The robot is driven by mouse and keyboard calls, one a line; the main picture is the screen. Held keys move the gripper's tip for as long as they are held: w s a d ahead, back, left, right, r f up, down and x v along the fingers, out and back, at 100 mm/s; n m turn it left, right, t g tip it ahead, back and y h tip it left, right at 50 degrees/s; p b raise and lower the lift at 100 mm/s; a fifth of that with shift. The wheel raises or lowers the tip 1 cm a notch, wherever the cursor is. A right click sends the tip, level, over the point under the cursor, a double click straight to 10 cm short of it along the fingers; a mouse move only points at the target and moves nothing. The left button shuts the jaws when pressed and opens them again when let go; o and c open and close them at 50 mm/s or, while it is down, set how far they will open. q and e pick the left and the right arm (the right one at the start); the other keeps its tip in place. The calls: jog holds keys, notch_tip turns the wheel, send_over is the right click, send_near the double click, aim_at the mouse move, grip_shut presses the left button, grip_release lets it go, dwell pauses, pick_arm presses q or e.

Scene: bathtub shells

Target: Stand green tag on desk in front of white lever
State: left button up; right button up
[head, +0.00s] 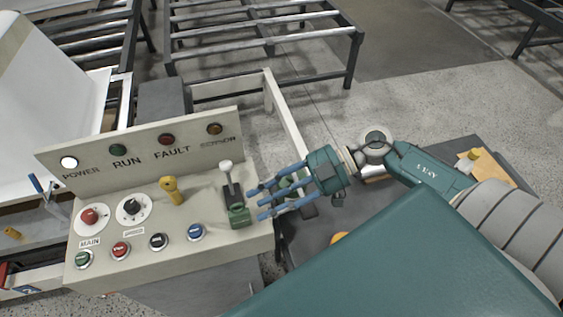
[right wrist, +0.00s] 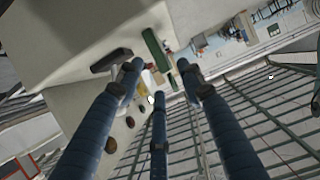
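The white lever (head: 226,168) has a white knob on a dark stem and rises from the right part of the sloping control desk (head: 190,265). The green tag (head: 238,214) is on the desk just in front of the lever's base, near the right edge. It appears to stand there. A green piece that looks like the tag also shows in the right wrist view (right wrist: 156,50), beyond my fingers. My right gripper (head: 258,204) is open, its blue fingers spread and pointing left at the tag, close to its right side. I see nothing held between them. My left gripper is not in view.
A yellow lever (head: 171,190) stands left of the white one. Knobs and several buttons, including a blue one (head: 196,232), line the desk. A panel with lamps (head: 165,139) rises behind. A metal roller frame (head: 262,40) stands at the back. Floor (head: 420,110) is clear at upper right.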

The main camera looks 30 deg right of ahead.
jog(key=v, duration=0.5)
jog(key=shift+b, duration=0.3)
